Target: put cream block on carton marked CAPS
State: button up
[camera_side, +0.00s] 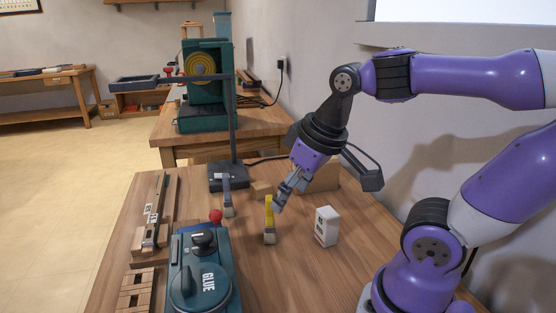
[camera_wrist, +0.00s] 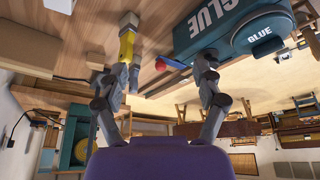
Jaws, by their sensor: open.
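A small white upright carton (camera_side: 326,227) with dark print stands on the bench right of my gripper; I cannot read its lettering.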

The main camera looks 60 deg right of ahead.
jog(key=w+d+f+m+g, duration=0.2)
jog(key=d+m+g, duration=0.25)
jog(key=d, duration=0.35)
jog(key=m+g+y, duration=0.2)
jog(key=g+y, duration=0.1)
send_over(327, 210)
jog(key=w, duration=0.2)
notch_tip(327, 210, down, 3)
jog(key=shift+g, duration=0.25)
jog(key=x, duration=0.4)
jog(key=shift+s+d+f, duration=0.1)
jog(key=shift+d+f, duration=0.25)
jog(key=x, duration=0.5)
jog(key=shift+d+f, duration=0.35)
grip_shut()
